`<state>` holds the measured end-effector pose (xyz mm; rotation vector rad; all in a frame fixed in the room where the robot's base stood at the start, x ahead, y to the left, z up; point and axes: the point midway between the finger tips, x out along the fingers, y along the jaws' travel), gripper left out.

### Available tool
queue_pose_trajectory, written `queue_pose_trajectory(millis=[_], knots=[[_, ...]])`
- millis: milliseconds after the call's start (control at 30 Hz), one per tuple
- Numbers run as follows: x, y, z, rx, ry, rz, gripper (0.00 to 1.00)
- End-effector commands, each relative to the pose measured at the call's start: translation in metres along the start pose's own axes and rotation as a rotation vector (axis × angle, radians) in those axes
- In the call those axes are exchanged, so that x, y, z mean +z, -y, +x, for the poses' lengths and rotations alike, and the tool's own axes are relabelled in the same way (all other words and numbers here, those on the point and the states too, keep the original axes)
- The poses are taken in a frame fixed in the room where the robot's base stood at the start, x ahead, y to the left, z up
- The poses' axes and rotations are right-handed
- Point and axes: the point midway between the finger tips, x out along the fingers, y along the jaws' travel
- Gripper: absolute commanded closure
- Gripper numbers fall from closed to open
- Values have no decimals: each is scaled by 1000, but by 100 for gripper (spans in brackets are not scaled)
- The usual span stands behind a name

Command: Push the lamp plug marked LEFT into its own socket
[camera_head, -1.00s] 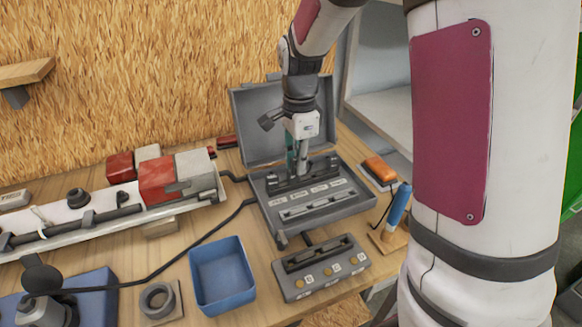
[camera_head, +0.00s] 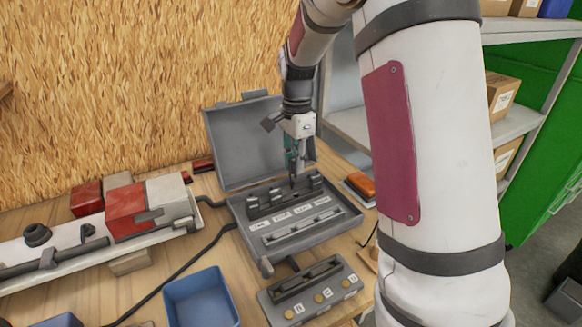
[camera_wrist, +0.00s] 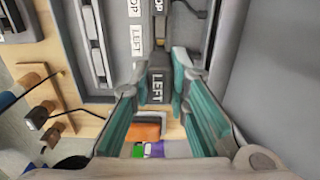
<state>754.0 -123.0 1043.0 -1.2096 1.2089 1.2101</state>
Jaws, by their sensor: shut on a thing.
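The dark plug marked LEFT (camera_wrist: 157,88) sits between the teal fingers of my gripper (camera_wrist: 158,78) in the wrist view. My gripper is shut on it. In the head view my gripper (camera_head: 293,183) points down over the right half of the dark rack (camera_head: 265,203) in the open grey case (camera_head: 352,214). White labels stand in front of the rack, and one label reads LEFT (camera_wrist: 137,41). A slotted strip (camera_head: 302,229) lies in the case in front of the labels. I cannot tell how deep the plug sits or whether it touches the rack.
The raised case lid (camera_head: 240,140) stands behind the rack. An orange block (camera_head: 362,184) lies right of the case. A grey unit with yellow buttons (camera_head: 312,292) and a blue bin (camera_head: 200,298) stand in front. A red-and-white lamp bar (camera_head: 130,210) lies left.

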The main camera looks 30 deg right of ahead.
Motion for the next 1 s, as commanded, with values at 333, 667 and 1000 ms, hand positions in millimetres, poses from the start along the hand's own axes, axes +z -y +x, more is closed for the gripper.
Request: queue_pose_trajectory(millis=[333, 667, 1000], knots=[[-1, 1, 0, 0, 0, 0, 95], [-1, 1, 19, 2, 0, 0, 95], [0, 1, 36, 0, 0, -1, 95]])
